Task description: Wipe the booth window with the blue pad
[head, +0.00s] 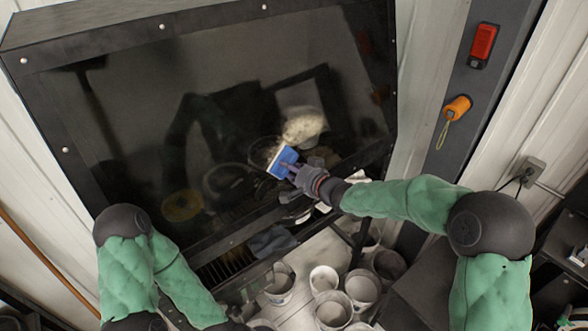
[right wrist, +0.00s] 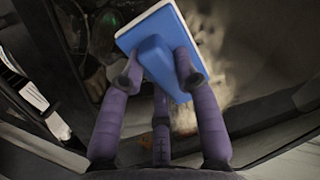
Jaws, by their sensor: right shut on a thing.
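The booth window (head: 140,110) is a large dark pane in a black bolted frame. A pale dusty smudge (head: 303,126) is on its right part, and it also shows in the right wrist view (right wrist: 212,55). My right gripper (head: 291,168) is shut on the blue pad (head: 282,161), just below and left of the smudge. In the right wrist view the purple fingers grip the block on the pad's back (right wrist: 158,58). I cannot tell whether the pad's white face touches the pane. My left arm is at the lower left; its gripper is not clearly seen.
Several cups and buckets (head: 362,287) stand below the booth. A grey cloth (head: 272,241) lies near the booth's lower ledge. A red switch box (head: 483,42) and an orange knob (head: 458,106) are on the post at the right.

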